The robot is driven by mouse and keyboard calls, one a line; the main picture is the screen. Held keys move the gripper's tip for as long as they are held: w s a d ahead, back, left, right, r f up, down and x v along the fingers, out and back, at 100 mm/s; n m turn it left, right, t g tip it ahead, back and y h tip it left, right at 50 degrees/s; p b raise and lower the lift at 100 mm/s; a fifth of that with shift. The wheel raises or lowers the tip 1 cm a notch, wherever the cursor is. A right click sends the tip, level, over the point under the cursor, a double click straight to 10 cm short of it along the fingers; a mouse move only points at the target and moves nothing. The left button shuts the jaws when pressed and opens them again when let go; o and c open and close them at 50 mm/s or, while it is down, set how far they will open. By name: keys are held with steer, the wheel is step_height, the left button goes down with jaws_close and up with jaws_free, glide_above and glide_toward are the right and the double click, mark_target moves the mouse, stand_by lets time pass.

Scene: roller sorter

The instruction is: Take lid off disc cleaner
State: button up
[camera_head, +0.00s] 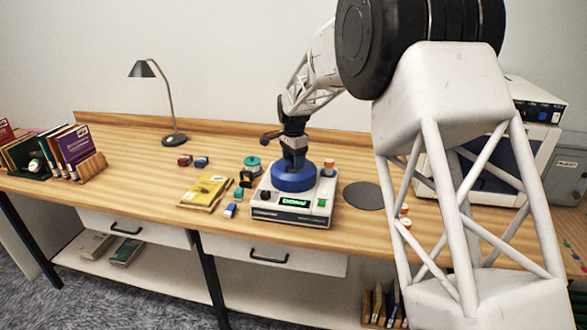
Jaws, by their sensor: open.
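The disc cleaner, a white box (264,205) with a lit green display, stands on the wooden table near its front edge. A round blue lid (293,183) sits on its top. My gripper (293,168) points down over the middle of the lid. It is open, but the fingertips are small and dark, and I cannot tell whether they touch the lid. My gripper hides part of the lid's centre.
A yellow book (205,191), small coloured blocks (230,210) and a green-topped item (252,163) lie left of the cleaner. A flat grey disc (363,196) lies to its right. A lamp (172,138) stands behind left. My arm hides part of the right side.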

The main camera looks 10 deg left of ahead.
steer(key=c, duration=1)
steer(key=shift+r, duration=0.1)
steer(key=shift+c, duration=0.2)
steer(key=shift+r, duration=0.8)
step_height(320, 180, up, 2)
steer(key=shift+r, duration=0.1)
steer(key=s+d, duration=0.3)
steer(key=s, duration=0.4)
steer(key=s+d+r, duration=0.1)
steer(key=s+d, duration=0.2)
steer(key=s, duration=0.4)
steer(key=shift+s+d, duration=0.2)
steer(key=shift+s, duration=0.15)
